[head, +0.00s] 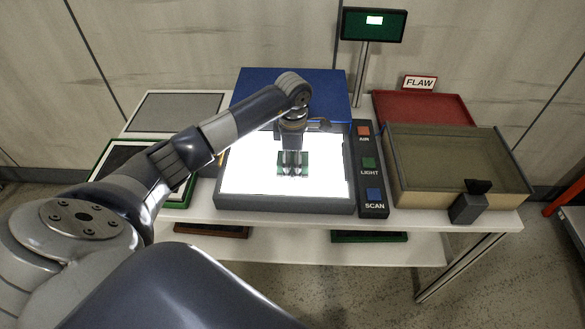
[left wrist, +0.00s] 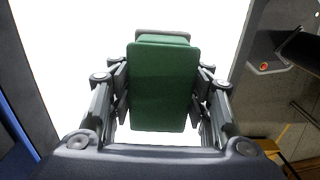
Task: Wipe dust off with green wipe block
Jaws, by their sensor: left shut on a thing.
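The green wipe block (head: 281,164) is over the bright white light panel (head: 245,168) in the head view. My left gripper (head: 292,170) points down and is shut on the block. In the left wrist view the green wipe block (left wrist: 163,88) sits between the two fingers of my left gripper (left wrist: 162,105), with the glowing panel behind it. I cannot tell whether the block touches the panel. No dust shows on the panel, whose surface is too bright to make out detail. My right gripper is not in view.
A button strip (head: 371,189) marked AIR, LIGHT and SCAN stands right of the panel. A blue panel (head: 325,82) is behind. A red tray (head: 424,105) with a FLAW sign (head: 420,82) and a grey-rimmed box (head: 447,186) are at the right. A green-edged tray (head: 178,199) is at the left.

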